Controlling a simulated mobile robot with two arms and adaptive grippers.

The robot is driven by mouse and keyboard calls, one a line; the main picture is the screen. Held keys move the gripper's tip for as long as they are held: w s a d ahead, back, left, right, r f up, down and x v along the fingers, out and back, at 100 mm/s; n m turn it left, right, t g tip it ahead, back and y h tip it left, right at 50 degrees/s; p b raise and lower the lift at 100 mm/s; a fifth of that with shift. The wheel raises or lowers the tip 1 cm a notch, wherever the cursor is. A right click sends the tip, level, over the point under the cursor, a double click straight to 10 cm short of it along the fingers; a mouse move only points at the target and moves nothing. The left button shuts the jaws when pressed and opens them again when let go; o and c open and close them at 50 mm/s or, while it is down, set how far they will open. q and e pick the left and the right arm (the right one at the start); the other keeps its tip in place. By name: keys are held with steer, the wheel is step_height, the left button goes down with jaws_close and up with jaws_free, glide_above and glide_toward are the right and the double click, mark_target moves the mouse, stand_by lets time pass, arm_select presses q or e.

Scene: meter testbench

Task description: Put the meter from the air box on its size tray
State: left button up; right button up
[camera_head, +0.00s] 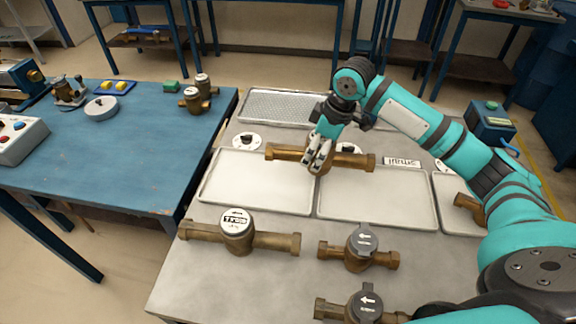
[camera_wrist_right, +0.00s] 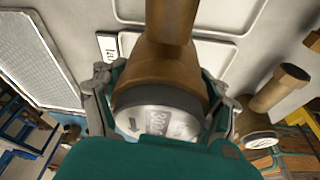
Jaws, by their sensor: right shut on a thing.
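My right gripper (camera_head: 318,154) is shut on a brass meter (camera_head: 355,160) and holds it crosswise near the far edges of the left tray (camera_head: 255,183) and the middle tray (camera_head: 375,200). Its fingers hide the meter's middle. In the right wrist view the meter (camera_wrist_right: 160,75) sits between the fingers, with a grey lid facing the palm. A label card (camera_head: 401,162) lies behind the middle tray. Both trays look empty. A third tray (camera_head: 447,195) at the right is partly hidden by my arm. My left gripper is not in view.
A large white-faced meter (camera_head: 236,222) and two grey-capped meters (camera_head: 362,242) (camera_head: 367,303) lie in front of the trays. Another brass meter (camera_head: 468,203) is beside my right arm. A perforated tray (camera_head: 285,105) lies behind. A blue table (camera_head: 110,155) stands left.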

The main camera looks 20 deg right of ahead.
steer(key=w+a+p, duration=0.1)
steer(key=w+a, duration=0.1)
steer(key=a, duration=0.2)
steer(key=w+a+p, duration=0.1)
steer(key=w+a, duration=0.1)
steer(key=a, duration=0.3)
steer(key=w+a+p, duration=0.1)
steer(key=w+a, duration=0.1)
steer(key=a, duration=0.2)
steer(key=shift+w+a+f+p, duration=0.15)
steer(key=shift+w+f+p, duration=0.15)
steer(key=shift+w, duration=0.05)
steer(key=shift+w+a, duration=0.1)
steer(key=shift+a, duration=0.05)
steer(key=shift+f, duration=0.25)
step_height(320, 180, down, 2)
steer(key=shift+p, duration=0.6)
steer(key=shift+f, duration=0.6)
steer(key=o, duration=1.8)
steer(key=shift+s+f, duration=0.15)
steer(key=shift+s, duration=0.05)
steer(key=b+v, duration=0.1)
steer(key=v, duration=1.1)
steer(key=shift+b, duration=0.35)
